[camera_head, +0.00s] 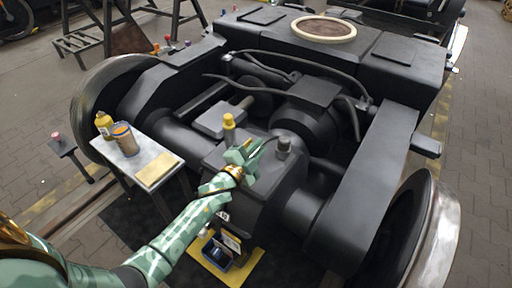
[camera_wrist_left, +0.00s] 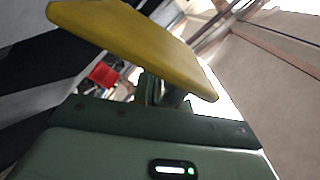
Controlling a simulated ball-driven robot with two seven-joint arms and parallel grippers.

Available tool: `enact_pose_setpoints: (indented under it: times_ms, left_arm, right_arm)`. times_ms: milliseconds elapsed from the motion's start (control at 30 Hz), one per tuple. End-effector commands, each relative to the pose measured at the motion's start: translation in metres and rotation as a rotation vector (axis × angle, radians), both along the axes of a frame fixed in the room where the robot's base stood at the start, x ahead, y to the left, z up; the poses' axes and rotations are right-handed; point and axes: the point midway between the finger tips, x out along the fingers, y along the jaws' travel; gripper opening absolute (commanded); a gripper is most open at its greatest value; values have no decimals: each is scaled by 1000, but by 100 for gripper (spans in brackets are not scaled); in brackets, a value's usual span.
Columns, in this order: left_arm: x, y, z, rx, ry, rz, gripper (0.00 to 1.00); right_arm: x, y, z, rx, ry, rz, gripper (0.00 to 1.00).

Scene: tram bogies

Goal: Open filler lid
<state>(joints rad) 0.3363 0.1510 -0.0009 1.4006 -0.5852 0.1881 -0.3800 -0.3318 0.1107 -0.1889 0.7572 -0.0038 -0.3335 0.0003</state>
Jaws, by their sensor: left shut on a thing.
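My left gripper (camera_head: 248,150) is at the top of the dark gearbox housing (camera_head: 262,185), in the middle of the bogie. A yellow cap (camera_head: 229,121), which looks like the filler lid, stands upright just behind the gripper. In the left wrist view a flat yellow piece (camera_wrist_left: 130,42), apparently the lid, lies tilted across the front of my left gripper (camera_wrist_left: 165,95). The left gripper is shut on it; the fingers are partly hidden behind it. My right gripper is not in view.
A dark grey knob (camera_head: 283,145) stands on the housing right of the gripper. A small table (camera_head: 150,160) at left carries a yellow bottle (camera_head: 104,126) and a can (camera_head: 125,140). Dark hoses (camera_head: 350,112) arch behind. A blue bin (camera_head: 218,255) stands on a yellow mat in front.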

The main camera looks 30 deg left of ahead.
Motion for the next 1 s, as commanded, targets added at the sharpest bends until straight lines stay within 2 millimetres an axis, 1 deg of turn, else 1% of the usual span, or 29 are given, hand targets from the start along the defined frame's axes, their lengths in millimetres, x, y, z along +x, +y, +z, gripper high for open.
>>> enact_pose_setpoints:
  times_ms: [33, 367, 400, 467, 700, 800, 867, 967, 1000]
  left_arm:
    - [-2, -1, -6, -5, 12, -1, 0]
    - [-3, -1, -8, -5, 14, 0, 0]
    - [-3, -1, -8, -5, 14, 0, 18]
    - [-3, -1, -8, -5, 14, 0, 34]
    - [-1, 0, -4, -3, 7, 0, 34]
    - [-4, 0, -3, -3, 6, 0, 34]
    - [-10, 0, -2, -4, 5, 0, 34]
    - [-28, 1, 0, -5, 6, 0, 34]
    - [-37, 2, 1, -4, 5, 0, 34]
  right_arm:
    - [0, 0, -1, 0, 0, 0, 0]
    - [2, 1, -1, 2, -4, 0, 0]
    - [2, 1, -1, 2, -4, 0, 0]
    - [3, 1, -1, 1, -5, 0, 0]
    - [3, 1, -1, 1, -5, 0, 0]
    - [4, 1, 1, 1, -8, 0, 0]
    - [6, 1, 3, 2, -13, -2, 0]
    - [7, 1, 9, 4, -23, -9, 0]
    - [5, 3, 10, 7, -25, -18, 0]
